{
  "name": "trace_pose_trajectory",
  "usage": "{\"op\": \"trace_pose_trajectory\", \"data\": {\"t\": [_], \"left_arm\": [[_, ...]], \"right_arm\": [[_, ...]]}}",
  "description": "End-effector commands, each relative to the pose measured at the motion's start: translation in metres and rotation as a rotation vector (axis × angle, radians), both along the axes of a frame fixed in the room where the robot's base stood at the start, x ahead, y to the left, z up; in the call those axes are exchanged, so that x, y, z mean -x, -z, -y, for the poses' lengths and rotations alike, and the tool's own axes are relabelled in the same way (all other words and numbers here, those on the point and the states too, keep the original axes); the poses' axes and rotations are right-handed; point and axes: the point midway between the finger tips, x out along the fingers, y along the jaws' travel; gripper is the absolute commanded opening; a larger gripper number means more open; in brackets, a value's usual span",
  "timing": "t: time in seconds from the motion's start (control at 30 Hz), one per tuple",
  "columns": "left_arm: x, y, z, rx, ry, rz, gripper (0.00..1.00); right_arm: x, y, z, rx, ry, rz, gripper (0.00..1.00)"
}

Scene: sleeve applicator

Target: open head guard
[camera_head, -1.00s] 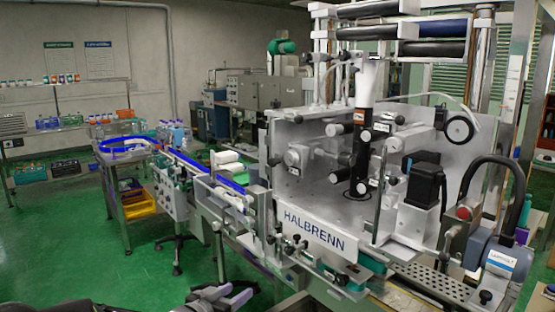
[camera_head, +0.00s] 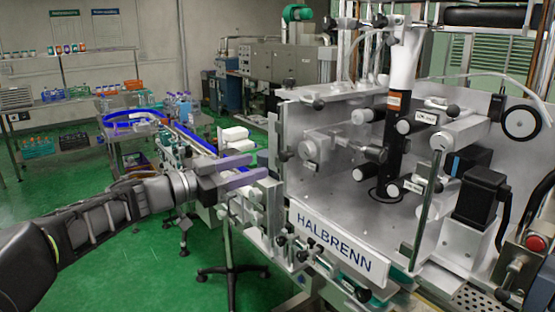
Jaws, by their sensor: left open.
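The sleeve applicator head stands at the right, with a grey metal back plate (camera_head: 330,185), black and white rollers and a HALBRENN sign (camera_head: 338,242) along its lower front. A slim upright bar (camera_head: 431,205) stands at the front right of the head. It looks like the edge of a clear head guard, but the clear panel itself is hard to make out. My left gripper (camera_head: 254,168) comes in from the left, with its two purple-grey fingers apart and pointing right. In the picture it overlaps the conveyor brackets left of the head; contact cannot be told. My right gripper is out of view.
A conveyor with blue guide rails (camera_head: 190,138) runs from the back left toward the machine. A red button (camera_head: 535,243) is at the far right. Shelves with bottles (camera_head: 70,95) stand at the back left. The green floor (camera_head: 150,265) is open at front left.

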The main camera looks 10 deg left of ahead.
Motion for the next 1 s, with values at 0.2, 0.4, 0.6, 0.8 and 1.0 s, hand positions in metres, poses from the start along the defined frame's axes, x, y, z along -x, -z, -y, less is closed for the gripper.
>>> {"op": "trace_pose_trajectory", "data": {"t": [0.2, 0.4, 0.6, 0.8, 1.0], "left_arm": [[-0.009, -0.001, 0.008, 0.000, 0.001, 0.001, 0.45], [-0.031, -0.001, 0.027, 0.000, 0.002, 0.000, 0.45], [-0.053, -0.001, 0.044, 0.000, 0.001, 0.001, 0.45], [-0.060, 0.000, 0.050, -0.001, -0.001, 0.002, 0.45], [-0.060, 0.000, 0.050, 0.000, -0.001, 0.002, 0.45]], "right_arm": [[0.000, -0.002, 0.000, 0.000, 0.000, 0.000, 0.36], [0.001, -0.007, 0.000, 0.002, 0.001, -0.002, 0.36], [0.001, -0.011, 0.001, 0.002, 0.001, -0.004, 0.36], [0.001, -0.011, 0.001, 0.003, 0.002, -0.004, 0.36], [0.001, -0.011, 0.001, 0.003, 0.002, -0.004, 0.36]]}}
